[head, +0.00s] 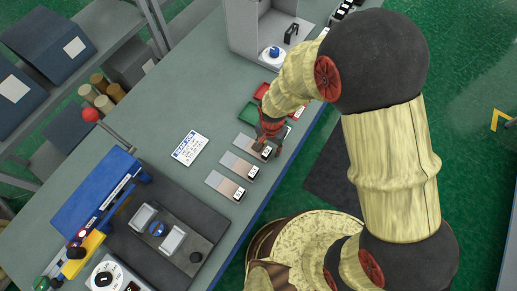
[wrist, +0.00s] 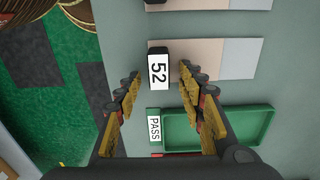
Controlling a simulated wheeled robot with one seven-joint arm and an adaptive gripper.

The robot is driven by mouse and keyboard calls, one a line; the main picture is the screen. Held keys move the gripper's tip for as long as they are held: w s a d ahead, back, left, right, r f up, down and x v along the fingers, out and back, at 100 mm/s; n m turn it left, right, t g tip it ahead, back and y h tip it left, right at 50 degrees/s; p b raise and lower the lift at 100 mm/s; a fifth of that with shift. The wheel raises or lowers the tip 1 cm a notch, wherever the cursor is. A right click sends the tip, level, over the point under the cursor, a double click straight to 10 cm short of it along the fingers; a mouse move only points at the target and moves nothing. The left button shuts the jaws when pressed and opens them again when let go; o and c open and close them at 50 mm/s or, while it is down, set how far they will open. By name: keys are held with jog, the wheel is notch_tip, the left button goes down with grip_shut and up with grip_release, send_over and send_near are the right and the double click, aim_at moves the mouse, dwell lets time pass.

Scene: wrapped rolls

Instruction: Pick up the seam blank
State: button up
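Several two-tone flat blanks, part beige and part grey, lie on the bench, each with a black numbered block at one end. In the head view they form a row: a near one (head: 221,184), a middle one (head: 234,163) and a far one (head: 243,142). I cannot tell which is the seam blank. In the wrist view, the blank (wrist: 195,54) with block 52 (wrist: 158,70) lies ahead of my gripper (wrist: 161,82). My gripper is open and empty, its fingers apart on either side of the block's lower end. In the head view my gripper (head: 268,143) is at the far blank.
A green tray (wrist: 250,112) labelled PASS lies beside the blank, with a red tray (head: 262,91) beyond it. A white printed card (head: 189,147) lies left of the blanks. A dark fixture (head: 180,264) and grey housing (head: 243,32) stand at opposite bench ends.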

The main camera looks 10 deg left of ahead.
jog(key=shift+c, duration=0.6)
grip_shut()
